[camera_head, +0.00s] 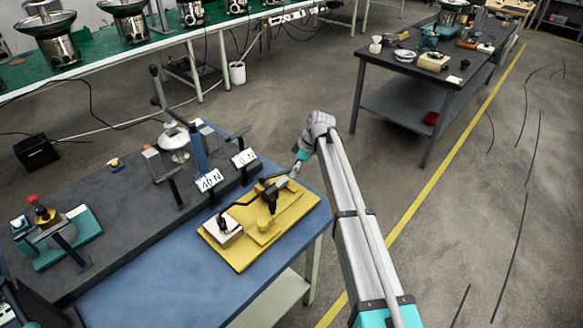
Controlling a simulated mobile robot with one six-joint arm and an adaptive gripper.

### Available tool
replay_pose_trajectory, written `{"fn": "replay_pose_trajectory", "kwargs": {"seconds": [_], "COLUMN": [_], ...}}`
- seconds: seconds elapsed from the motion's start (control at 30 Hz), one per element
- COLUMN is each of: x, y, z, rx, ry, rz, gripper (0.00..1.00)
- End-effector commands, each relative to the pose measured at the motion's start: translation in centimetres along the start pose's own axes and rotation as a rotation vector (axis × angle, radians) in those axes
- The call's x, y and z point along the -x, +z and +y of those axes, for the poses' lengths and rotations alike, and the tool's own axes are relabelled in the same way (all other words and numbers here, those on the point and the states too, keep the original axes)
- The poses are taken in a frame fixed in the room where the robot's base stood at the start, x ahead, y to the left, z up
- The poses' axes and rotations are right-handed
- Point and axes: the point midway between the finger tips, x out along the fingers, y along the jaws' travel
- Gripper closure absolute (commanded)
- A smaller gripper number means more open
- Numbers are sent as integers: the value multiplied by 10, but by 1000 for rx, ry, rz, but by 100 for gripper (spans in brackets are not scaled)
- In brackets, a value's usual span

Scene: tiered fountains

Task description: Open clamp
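A yellow fixture plate (235,258) lies on the blue table near its right corner. A dark clamp with a black lever arm (243,203) stands on it. A silver block (222,232) sits at the plate's left end.
The blue table (165,285) carries a dark raised panel with white signs (210,180) and a teal fixture (60,238) at left. A grey workbench (405,85) stands at the back right. A green bench (90,60) runs along the back.

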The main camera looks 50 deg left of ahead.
Motion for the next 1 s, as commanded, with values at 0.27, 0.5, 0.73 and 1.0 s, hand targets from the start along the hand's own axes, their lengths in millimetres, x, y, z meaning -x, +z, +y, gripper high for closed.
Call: {"fn": "replay_pose_trajectory", "kwargs": {"seconds": [0.27, 0.5, 0.73, 1.0], "x": [-1, -1, -1, 16], "y": [-2, -2, 0, 36], "z": [-2, -3, -3, -7], "rx": [3, 2, 0, -83], "ry": [-4, -4, -4, 18], "rz": [-2, -2, -2, -11], "gripper": [21, 21, 21, 21]}}
